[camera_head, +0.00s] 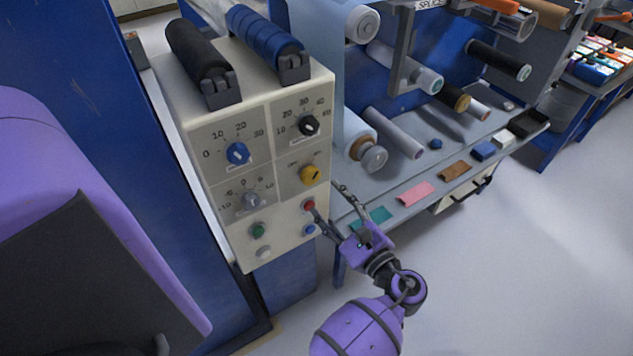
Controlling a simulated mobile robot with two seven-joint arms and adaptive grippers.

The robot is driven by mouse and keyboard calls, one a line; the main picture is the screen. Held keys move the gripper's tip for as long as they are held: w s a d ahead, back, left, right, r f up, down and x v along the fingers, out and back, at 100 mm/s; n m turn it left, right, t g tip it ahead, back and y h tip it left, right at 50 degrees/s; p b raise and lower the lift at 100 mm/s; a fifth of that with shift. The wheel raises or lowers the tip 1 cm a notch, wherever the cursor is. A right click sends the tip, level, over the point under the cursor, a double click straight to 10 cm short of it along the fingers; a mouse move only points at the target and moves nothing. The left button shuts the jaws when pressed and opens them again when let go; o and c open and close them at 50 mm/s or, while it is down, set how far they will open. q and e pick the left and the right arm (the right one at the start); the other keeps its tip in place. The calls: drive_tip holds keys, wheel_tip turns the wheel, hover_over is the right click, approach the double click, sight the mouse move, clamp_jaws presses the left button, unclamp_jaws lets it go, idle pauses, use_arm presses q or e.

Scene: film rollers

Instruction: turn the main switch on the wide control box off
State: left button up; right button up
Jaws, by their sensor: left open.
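The cream control box (271,142) stands left of centre, its front panel facing me. A yellow rotary switch (310,174) sits at the middle right of the panel; its label is too small to read, so I cannot confirm it is the main switch. Blue (237,153), black (309,125) and grey (251,200) dial knobs sit on the panel too. My left gripper (325,201) is open and empty at the panel's lower right edge, below the yellow switch, with one finger close to the red button (308,205). I cannot tell whether it touches. My right gripper is out of view.
Green (258,230), blue (309,230) and pale (264,252) buttons are low on the panel. Black (199,58) and blue (264,39) rollers lie on top of the box. A bench (392,204) with film rolls and coloured pieces stands to the right. The floor at lower right is clear.

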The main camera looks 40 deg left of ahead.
sight(311, 181)
use_arm(q)
drive_tip(key=x, duration=0.4)
drive_tip(key=r+p+x, duration=0.1)
drive_tip(key=x, duration=0.2)
drive_tip(key=shift+s, duration=0.1)
drive_tip(key=shift+a+f, duration=0.1)
drive_tip(key=shift+a, duration=0.35)
drive_tip(key=c, duration=1.1)
drive_tip(key=shift+o, duration=0.2)
drive_tip(key=shift+f, duration=0.1)
